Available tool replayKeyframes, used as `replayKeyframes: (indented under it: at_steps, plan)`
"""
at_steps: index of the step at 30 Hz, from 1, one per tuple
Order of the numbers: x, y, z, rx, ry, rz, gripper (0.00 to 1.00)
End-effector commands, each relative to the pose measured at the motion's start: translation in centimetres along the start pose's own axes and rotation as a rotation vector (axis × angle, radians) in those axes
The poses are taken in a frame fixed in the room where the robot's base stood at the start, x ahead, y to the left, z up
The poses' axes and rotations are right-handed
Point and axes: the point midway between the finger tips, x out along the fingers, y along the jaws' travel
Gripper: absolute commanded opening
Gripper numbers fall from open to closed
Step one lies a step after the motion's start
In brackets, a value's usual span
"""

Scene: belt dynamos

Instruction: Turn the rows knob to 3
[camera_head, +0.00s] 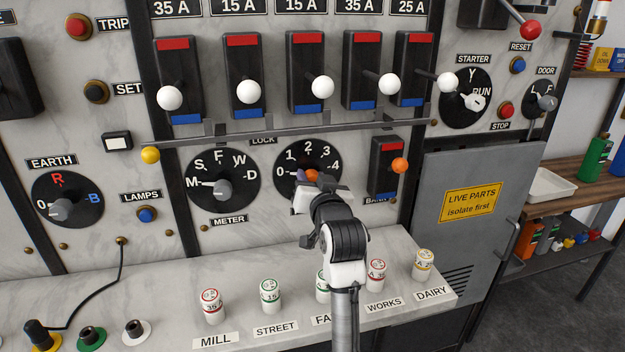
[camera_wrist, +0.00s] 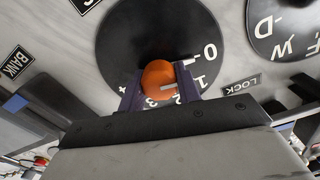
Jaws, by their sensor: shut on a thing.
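The rows knob (camera_wrist: 153,74) is orange, on a round black dial (camera_wrist: 125,45) marked 0 to 4. In the head view the dial (camera_head: 323,158) is at centre, and the orange knob (camera_head: 312,175) shows just above my gripper (camera_head: 309,182). In the wrist view, which is upside down, my gripper (camera_wrist: 160,92) has its dark fingers on both sides of the knob, shut on it. My gripper hides part of the dial's lower side.
The METER dial (camera_head: 223,180) is close at left. The BANK switch (camera_head: 386,165) with its orange ball is close at right. A lock bar (camera_head: 250,138) runs above the dials. Fuses stand on the ledge (camera_head: 250,312) below my arm.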

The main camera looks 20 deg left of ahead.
Motion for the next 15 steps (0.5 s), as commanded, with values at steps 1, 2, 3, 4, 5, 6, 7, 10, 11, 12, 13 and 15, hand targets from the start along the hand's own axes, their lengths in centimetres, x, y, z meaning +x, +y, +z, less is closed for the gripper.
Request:
replayKeyframes:
  at_steps: [1, 2, 3, 4, 5, 6, 7, 10, 11, 12, 13, 15]
  plan:
    - [-0.01, -0.01, 0.01, 0.003, -0.001, 0.0, 0.11]
    - [-0.01, -0.02, 0.0, 0.006, -0.001, 0.0, 0.11]
    - [-0.01, -0.03, -0.01, 0.011, -0.001, 0.0, 0.11]
    - [0.0, -0.04, -0.01, 0.017, -0.001, 0.0, 0.11]
    - [0.0, -0.04, -0.02, 0.024, -0.001, -0.001, 0.11]
    - [0.0, -0.05, -0.03, 0.036, -0.002, -0.001, 0.11]
    - [0.0, -0.05, -0.04, 0.047, -0.002, -0.001, 0.11]
    - [0.0, -0.05, -0.08, 0.095, -0.003, 0.0, 0.11]
    - [0.0, -0.05, -0.1, 0.114, -0.003, 0.0, 0.11]
    - [0.0, -0.07, -0.14, 0.14, -0.003, 0.0, 0.11]
    - [0.0, -0.07, -0.15, 0.162, -0.003, 0.0, 0.11]
    - [0.0, -0.08, -0.17, 0.219, -0.003, -0.001, 0.11]
